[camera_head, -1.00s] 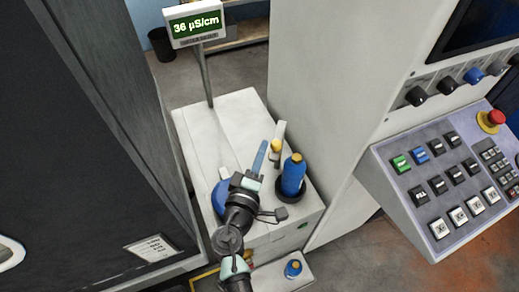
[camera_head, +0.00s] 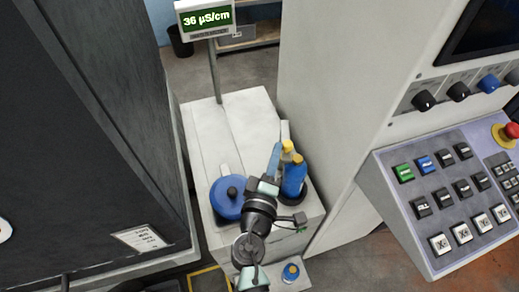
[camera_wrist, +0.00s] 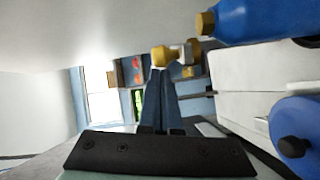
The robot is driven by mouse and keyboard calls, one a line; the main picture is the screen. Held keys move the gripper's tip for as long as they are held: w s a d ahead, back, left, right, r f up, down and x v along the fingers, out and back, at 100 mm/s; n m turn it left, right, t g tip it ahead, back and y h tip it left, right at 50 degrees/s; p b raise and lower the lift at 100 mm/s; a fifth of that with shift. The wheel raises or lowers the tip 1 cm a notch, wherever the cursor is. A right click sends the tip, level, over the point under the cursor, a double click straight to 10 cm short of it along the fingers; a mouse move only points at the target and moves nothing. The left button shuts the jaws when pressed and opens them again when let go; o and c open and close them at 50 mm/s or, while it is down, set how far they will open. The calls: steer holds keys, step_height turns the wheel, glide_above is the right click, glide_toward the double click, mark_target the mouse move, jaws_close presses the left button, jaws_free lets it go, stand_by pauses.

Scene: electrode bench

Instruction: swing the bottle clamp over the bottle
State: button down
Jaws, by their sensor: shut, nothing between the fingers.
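The bottle (camera_head: 294,178) is blue with a yellow cap and stands upright in a dark ring on the white bench. In the wrist view the bottle (camera_wrist: 255,18) lies across the upper right, its cap toward the middle. The bottle clamp's yellow knob (camera_head: 287,146) is just left of and behind the cap; it also shows in the wrist view (camera_wrist: 160,56), joined to a pale arm. The clamp looks beside the bottle, not over it. My gripper (camera_head: 276,148) is shut and empty, its blue fingers at the knob's left. Contact is hard to tell. The fingertips also show in the wrist view (camera_wrist: 160,75).
A blue round pot (camera_head: 226,203) with a dark knob sits left of my gripper. A display on a post (camera_head: 206,19) stands behind. A tall pale cabinet and a button panel (camera_head: 450,190) are at the right. The bench's rear top (camera_head: 235,115) is clear.

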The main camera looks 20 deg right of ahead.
steer(key=shift+s+d+b, duration=0.2)
steer(key=shift+s+d, duration=0.15)
steer(key=shift+d, duration=0.3)
steer(key=shift+s+d+b, duration=0.15)
steer(key=shift+s+d, duration=0.25)
steer(key=shift+d, duration=0.2)
steer(key=shift+s+d+b, duration=0.2)
steer(key=shift+s+d, duration=0.15)
steer(key=shift+d, duration=0.3)
